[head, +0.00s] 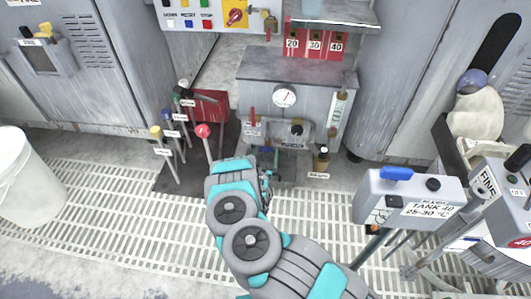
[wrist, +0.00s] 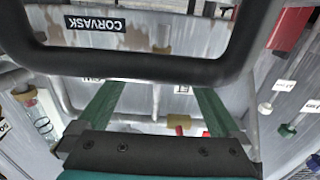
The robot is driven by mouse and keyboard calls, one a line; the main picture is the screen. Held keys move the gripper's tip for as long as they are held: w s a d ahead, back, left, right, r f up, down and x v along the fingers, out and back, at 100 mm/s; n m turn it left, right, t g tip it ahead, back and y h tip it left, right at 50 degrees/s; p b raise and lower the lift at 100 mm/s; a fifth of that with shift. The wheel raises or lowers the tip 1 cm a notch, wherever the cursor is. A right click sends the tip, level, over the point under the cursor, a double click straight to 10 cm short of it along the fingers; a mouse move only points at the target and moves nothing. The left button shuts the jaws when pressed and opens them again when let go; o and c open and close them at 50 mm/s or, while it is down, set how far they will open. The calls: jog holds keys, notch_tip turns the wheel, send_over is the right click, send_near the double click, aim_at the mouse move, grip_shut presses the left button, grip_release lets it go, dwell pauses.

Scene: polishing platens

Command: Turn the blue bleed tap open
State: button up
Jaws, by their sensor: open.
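No label marks a blue bleed tap, and I cannot tell whether one shows. The blue parts I see in the head view are a blue handle (head: 396,173) on the tank 40 box and a blue lever knob (head: 167,114) at left. My gripper (wrist: 158,108) is open, its two green fingers apart with nothing held. In the head view my gripper (head: 266,178) is low in front of the gauge cabinet (head: 255,85), partly hidden by my arm. Pipes and a small red tap (wrist: 180,130) show between and beside the fingers in the wrist view.
A thick black bar (wrist: 150,65) crosses close in front of the fingers in the wrist view. A red-knobbed lever (head: 203,131) stands just left of my arm. A brass valve (head: 321,160) hangs right of it. A white bin (head: 28,180) stands far left. Open grating (head: 120,220) covers the floor.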

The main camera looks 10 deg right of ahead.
jog(key=shift+w, duration=0.15)
jog(key=c, duration=1.4)
jog(key=shift+n, duration=0.3)
jog(key=n+p, duration=0.2)
jog(key=n, duration=0.2)
jog(key=shift+r, duration=0.1)
jog(key=shift+n+p, duration=0.55)
jog(key=shift+n, duration=1.45)
jog(key=shift+a+n, duration=0.1)
jog(key=shift+n, duration=0.2)
